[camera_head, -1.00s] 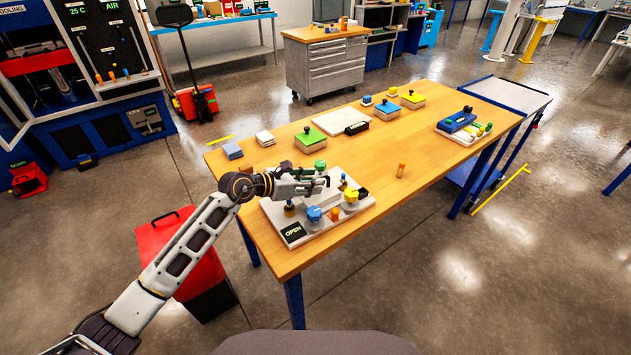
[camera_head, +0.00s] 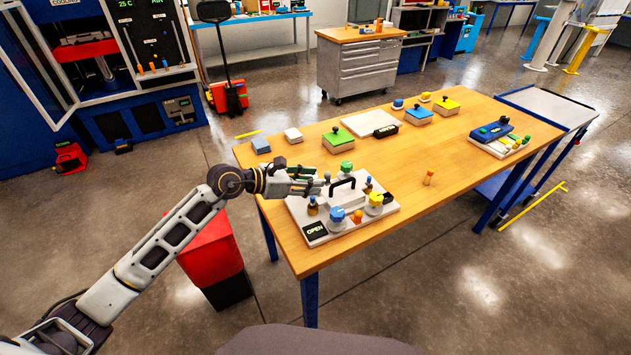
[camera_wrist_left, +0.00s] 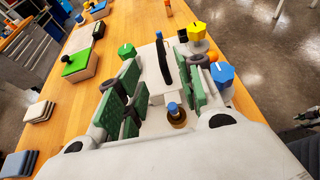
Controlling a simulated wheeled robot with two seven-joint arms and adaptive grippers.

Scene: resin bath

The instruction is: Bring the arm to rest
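My left arm comes in from the left. Its gripper (camera_head: 318,184) is over the left back part of the white bath unit (camera_head: 385,212) on the wooden table. In the left wrist view the gripper's green-padded fingers (camera_wrist_left: 163,92) stand apart with nothing held between them. The unit's black arched handle (camera_head: 343,183) stands just beyond the fingertips, and it also shows upright in the wrist view (camera_wrist_left: 163,62). The unit carries a blue knob (camera_head: 337,215), a yellow knob (camera_head: 376,199), a green knob (camera_head: 347,167) and an OPEN sign (camera_head: 314,230).
A small orange cylinder (camera_head: 428,178) stands right of the unit. Green-topped (camera_head: 338,137) and yellow-topped blocks (camera_head: 446,105) sit farther back. A red bin (camera_head: 212,252) stands on the floor below my arm. The table's middle right is mostly clear.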

